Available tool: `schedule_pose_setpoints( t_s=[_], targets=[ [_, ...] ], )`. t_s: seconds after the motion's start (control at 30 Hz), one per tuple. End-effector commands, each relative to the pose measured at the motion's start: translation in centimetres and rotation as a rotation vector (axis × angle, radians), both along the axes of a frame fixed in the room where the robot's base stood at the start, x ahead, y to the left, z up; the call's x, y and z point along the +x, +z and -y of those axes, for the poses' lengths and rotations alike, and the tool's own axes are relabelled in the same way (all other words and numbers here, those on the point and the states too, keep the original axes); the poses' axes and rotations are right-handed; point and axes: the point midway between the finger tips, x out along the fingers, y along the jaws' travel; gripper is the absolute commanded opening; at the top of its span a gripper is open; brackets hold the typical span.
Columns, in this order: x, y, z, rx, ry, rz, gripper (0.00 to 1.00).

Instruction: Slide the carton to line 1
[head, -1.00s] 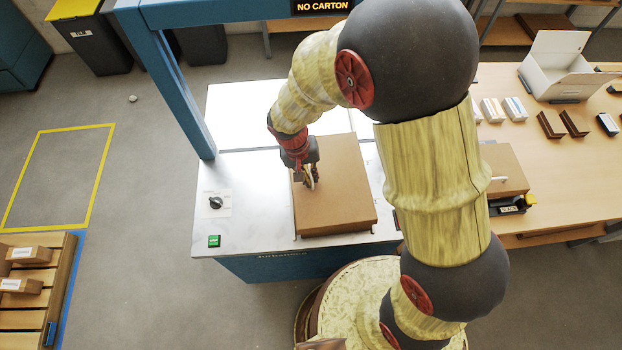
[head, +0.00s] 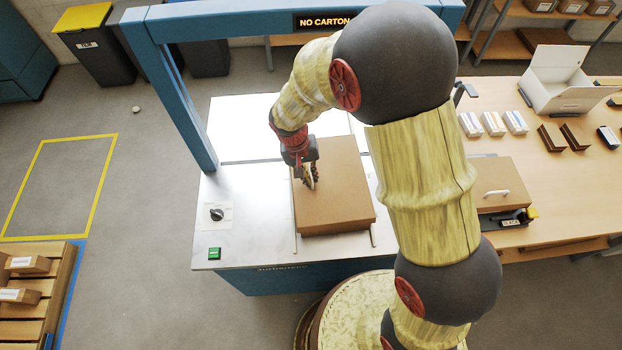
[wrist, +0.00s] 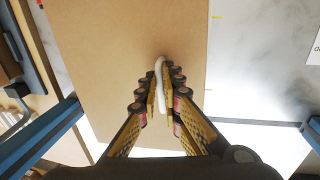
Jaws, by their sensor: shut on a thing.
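The brown carton (head: 340,205) lies flat on the pale top of the machine (head: 245,235), in front of the blue frame. My gripper (head: 311,180) is over the carton's left part. In the wrist view my gripper (wrist: 162,95) is shut on a slim white handle (wrist: 158,70) on the carton's top (wrist: 110,40). Small yellow marks (wrist: 208,91) show on the pale surface beside the carton in the wrist view. I cannot tell which line is line 1.
A blue gantry (head: 180,100) spans the machine, with a sign (head: 323,21) reading NO CARTON. A knob (head: 216,214) and green switch (head: 214,253) sit at left. A wooden table (head: 500,110) with boxes stands at right.

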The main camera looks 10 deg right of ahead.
Motion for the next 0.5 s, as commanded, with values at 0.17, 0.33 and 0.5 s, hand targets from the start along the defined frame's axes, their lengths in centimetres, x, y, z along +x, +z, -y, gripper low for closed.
schedule_pose_setpoints(
  t_s=[0.17,0.33,0.5],
  targets=[
    [0.9,0.0,0.0,0.001,-0.001,0.001,0.00],
    [1.6,-0.1,0.1,0.000,-0.001,0.000,0.00],
    [2.4,-0.1,0.1,0.000,-0.001,0.000,0.00]
  ],
)
